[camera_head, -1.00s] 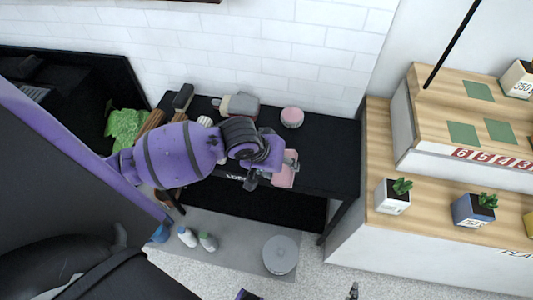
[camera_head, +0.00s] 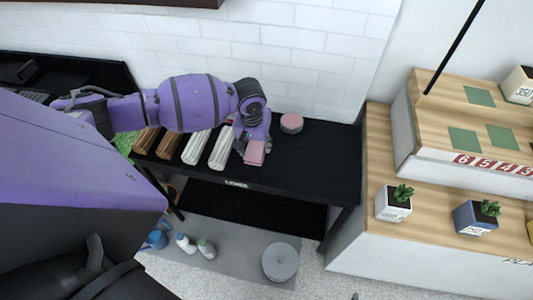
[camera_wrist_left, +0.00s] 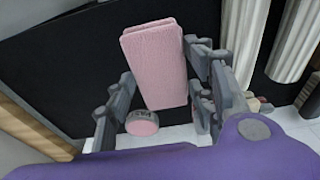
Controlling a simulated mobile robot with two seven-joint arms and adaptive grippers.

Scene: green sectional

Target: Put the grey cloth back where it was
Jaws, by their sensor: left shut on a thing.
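My left gripper (camera_head: 254,147) is over the black table, shut on a pink folded cloth (camera_head: 255,153). In the left wrist view the pink cloth (camera_wrist_left: 157,62) sticks out between the two fingers of the gripper (camera_wrist_left: 158,75). I cannot make out a grey cloth now; my left arm covers the back of the table. Pale rolled cloths (camera_head: 221,148) lie left of the gripper, and they also show in the left wrist view (camera_wrist_left: 295,40). My right gripper is not in view.
The black table (camera_head: 320,165) has free room right of the gripper. A round pink tin (camera_head: 291,123) stands near its back edge. Brown rolls (camera_head: 146,141) lie at its left. A wooden counter (camera_head: 378,150) with potted plants borders it on the right. A grey round object (camera_head: 280,260) is on the floor.

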